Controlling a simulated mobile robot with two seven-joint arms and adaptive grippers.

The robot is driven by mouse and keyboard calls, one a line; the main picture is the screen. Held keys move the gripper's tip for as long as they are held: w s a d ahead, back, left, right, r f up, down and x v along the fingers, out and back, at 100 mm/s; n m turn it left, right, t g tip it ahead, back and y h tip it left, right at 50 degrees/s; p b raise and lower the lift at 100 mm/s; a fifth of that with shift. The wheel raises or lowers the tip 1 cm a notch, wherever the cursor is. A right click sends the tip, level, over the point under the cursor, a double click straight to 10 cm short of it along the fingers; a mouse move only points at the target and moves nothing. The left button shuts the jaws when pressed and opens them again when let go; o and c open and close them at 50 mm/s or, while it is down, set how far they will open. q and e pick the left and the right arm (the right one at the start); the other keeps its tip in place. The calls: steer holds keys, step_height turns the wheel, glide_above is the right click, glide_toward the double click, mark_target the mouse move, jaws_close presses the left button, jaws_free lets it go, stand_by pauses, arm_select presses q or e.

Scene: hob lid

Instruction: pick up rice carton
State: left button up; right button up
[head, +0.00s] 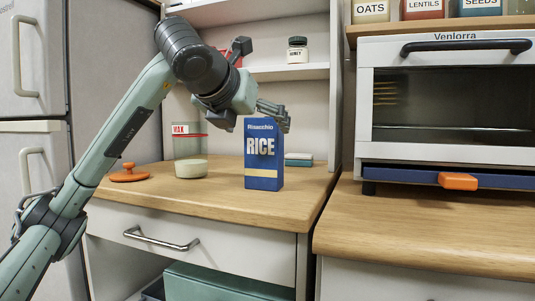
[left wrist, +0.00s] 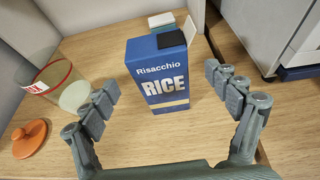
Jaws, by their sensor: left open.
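The blue rice carton (head: 264,168) stands upright on the wooden counter, its RICE label facing forward. It also shows in the left wrist view (left wrist: 160,82), where a dark patch lies on its top. My left gripper (head: 272,116) is at the carton's top in the head view. In the left wrist view my left gripper (left wrist: 168,95) is open, one finger to each side of the carton, and nothing is held. I cannot tell whether a finger touches it. My right gripper is not in view.
A clear jar with a MAX line (head: 190,152) and an orange lid (head: 129,173) stand left of the carton. Small stacked blocks (head: 298,160) lie behind it. An oven (head: 445,110) stands on the right counter. A honey jar (head: 298,50) is on the shelf above.

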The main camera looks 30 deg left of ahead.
mark_target(260, 129)
arm_select(q)
steer(key=x, duration=0.6)
steer(key=shift+s+f, duration=0.1)
steer(key=c, duration=1.6)
steer(key=shift+c, duration=0.3)
steer(key=shift+r, duration=0.25)
